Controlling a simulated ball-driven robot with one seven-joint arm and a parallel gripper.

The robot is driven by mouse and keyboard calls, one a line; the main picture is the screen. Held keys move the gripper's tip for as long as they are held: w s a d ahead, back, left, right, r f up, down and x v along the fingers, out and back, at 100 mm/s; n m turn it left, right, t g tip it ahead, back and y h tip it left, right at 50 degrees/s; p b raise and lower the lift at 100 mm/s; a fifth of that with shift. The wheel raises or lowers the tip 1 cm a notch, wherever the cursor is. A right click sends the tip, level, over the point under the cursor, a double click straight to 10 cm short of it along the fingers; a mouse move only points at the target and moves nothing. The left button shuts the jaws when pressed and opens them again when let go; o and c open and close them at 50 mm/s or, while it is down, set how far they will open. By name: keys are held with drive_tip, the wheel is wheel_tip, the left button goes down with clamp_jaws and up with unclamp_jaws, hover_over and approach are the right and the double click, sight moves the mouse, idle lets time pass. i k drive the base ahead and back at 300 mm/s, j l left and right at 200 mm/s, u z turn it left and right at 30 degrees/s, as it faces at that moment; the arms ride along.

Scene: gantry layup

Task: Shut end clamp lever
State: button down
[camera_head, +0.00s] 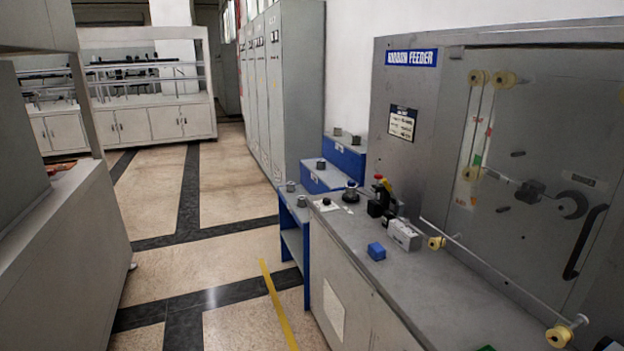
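My gripper is not in view. I cannot make out an end clamp lever for certain. A grey machine cabinet (410,75) with a blue "RIBBON FEEDER" sign (411,58) stands at the right behind a grey bench (400,285). Whether any of these is the clamp is too small to tell.
Blue stepped stands (324,176) adjoin the bench's far end. Tall grey lockers (285,90) stand behind. A grey counter (65,250) borders the left. The tiled floor (215,260) between is clear, with a yellow stripe.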

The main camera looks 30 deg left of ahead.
sight(392, 193)
drive_tip(key=i+j+u, duration=0.35)
drive_tip(key=u, duration=0.15)
drive_tip(key=i+j+u, duration=0.55)
drive_tip(key=i+u, duration=0.4)
drive_tip(key=i+j+z, duration=0.2)
drive_tip(key=i, duration=0.2)
drive_tip(key=i+z, duration=0.2)
drive_tip(key=i, duration=0.2)
drive_tip(key=i+j+z, duration=0.2)
drive_tip(key=i, duration=0.2)
